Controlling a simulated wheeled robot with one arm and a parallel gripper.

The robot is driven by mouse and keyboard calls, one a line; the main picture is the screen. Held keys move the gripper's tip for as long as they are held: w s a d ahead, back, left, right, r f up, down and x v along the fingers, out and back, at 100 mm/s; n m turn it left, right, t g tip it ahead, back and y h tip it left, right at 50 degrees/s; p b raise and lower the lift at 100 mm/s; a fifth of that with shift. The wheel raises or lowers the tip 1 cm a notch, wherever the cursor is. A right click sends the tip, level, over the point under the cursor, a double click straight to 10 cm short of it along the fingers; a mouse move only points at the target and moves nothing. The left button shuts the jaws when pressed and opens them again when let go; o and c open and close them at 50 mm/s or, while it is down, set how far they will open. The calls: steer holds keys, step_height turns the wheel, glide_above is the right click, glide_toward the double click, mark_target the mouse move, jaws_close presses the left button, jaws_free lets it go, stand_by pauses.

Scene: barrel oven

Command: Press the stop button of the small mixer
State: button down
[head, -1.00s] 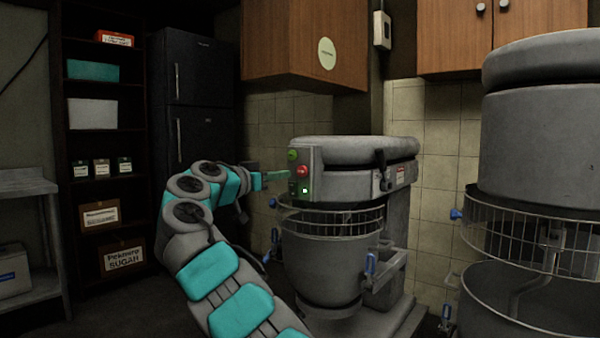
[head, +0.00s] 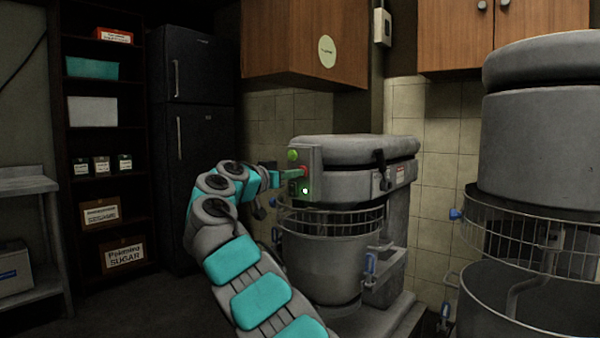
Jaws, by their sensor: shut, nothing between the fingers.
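The small mixer (head: 345,153) stands in the middle of the head view, with a control panel (head: 314,158) on its left front. On the panel are a green button (head: 292,155) at the top, a red button (head: 305,171) below it, and a small lit green-white light (head: 305,190) lower down. My gripper (head: 298,174) is shut and empty, its teal fingers pointing right at the red button. The fingertips overlap the red button and hide most of it. I cannot tell whether they touch it or how far it is pushed in.
A wire guard (head: 335,221) and bowl (head: 322,268) sit below the mixer head. A larger mixer (head: 530,140) stands close at the right. A wooden cabinet (head: 290,45) hangs above. A dark fridge (head: 193,140) and shelf rack (head: 140,190) stand behind left.

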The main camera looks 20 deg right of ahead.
steer(key=b+v, duration=0.2)
steer(key=v, duration=0.6)
steer(key=shift+b, duration=0.3)
stand_by(0.3)
